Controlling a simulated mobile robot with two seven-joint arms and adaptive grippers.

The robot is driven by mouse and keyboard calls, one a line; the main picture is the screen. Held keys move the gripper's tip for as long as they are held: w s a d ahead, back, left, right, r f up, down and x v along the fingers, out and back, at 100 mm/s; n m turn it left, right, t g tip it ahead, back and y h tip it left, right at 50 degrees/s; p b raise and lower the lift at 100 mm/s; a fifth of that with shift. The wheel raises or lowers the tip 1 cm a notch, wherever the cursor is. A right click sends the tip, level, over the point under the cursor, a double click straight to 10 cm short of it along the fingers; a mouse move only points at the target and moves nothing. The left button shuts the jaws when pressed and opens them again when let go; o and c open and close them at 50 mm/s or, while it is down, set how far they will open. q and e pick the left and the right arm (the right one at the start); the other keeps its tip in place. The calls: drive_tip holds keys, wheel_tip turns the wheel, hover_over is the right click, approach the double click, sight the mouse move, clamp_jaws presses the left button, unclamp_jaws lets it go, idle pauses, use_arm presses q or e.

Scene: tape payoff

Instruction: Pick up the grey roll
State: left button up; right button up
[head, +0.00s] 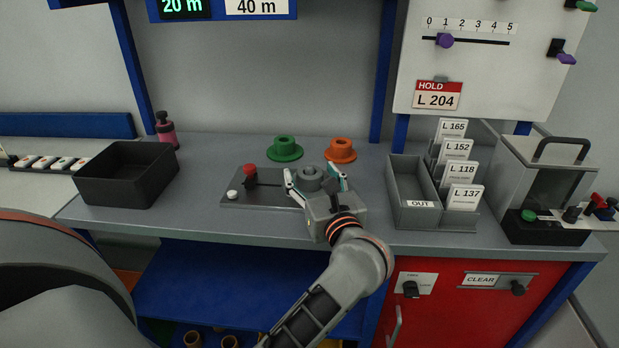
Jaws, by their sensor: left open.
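The grey roll (311,176) stands on the counter near the right end of a dark grey plate, its round hub upward. My left gripper (316,181) reaches in from the front with its fingers apart, one on each side of the roll. I cannot tell whether either finger touches it. The gripper's body hides the roll's lower front. A green roll (284,149) and an orange roll (340,151) stand behind it, apart from the gripper. My right gripper is not in view.
The dark plate (262,200) bears a red-knobbed lever (250,174) and a white button left of the gripper. A black bin (127,172) stands left, beside a pink bottle (165,130). Right are an OUT tray (409,193), label cards (453,162) and a clear-fronted machine (543,190).

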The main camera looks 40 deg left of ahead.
use_arm(q)
drive_tip(key=shift+s+d, duration=0.1)
drive_tip(key=c, duration=1.3)
drive_tip(key=shift+r, duration=0.1)
